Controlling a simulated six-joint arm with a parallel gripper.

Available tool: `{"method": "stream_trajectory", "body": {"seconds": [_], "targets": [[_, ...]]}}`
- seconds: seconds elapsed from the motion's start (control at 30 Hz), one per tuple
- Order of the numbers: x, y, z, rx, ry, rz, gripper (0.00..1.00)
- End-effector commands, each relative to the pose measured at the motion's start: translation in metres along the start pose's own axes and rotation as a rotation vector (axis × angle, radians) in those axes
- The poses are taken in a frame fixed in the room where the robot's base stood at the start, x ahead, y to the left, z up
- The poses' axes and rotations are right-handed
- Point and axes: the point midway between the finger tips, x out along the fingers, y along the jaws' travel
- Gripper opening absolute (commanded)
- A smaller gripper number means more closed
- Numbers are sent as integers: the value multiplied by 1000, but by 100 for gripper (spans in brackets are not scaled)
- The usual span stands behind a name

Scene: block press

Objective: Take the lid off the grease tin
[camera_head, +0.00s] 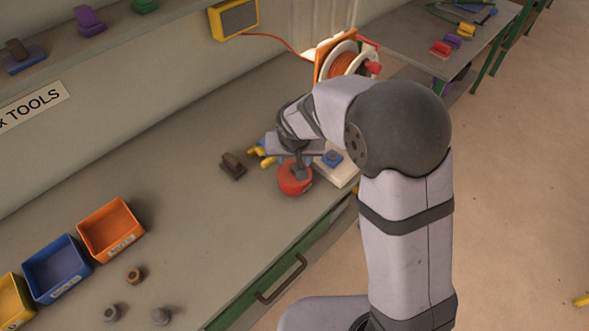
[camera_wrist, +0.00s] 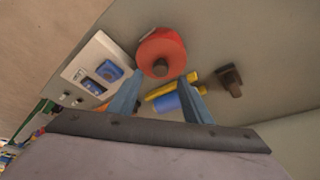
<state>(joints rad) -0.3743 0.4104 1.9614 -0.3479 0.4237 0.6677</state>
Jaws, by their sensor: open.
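The grease tin (camera_head: 295,182) is a round red tin standing on the workbench near its front edge. In the wrist view its red top (camera_wrist: 160,48) fills the upper middle, with a small dark knob (camera_wrist: 160,68) on it; the top looks to be in place. My gripper (camera_head: 298,168) is right above and beside the tin in the head view and hides part of it. In the wrist view my gripper (camera_wrist: 160,80) is open, with one finger on each side of the knob and nothing held. Whether the fingers touch the tin cannot be told.
A white box with a blue part (camera_head: 332,158) stands just right of the tin. A brown block (camera_head: 232,166) lies to its left. Yellow and blue pieces (camera_wrist: 172,97) lie close by. A cable reel (camera_head: 345,60) stands behind. Coloured bins (camera_head: 110,228) stand at the left.

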Motion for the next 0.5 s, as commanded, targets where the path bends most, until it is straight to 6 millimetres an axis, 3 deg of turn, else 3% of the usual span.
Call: {"method": "stream_trajectory", "body": {"seconds": [0.3, 0.5], "targets": [[33, 0, 2, -1, -3, 2, 45], [40, 0, 2, 0, -1, -1, 45]]}}
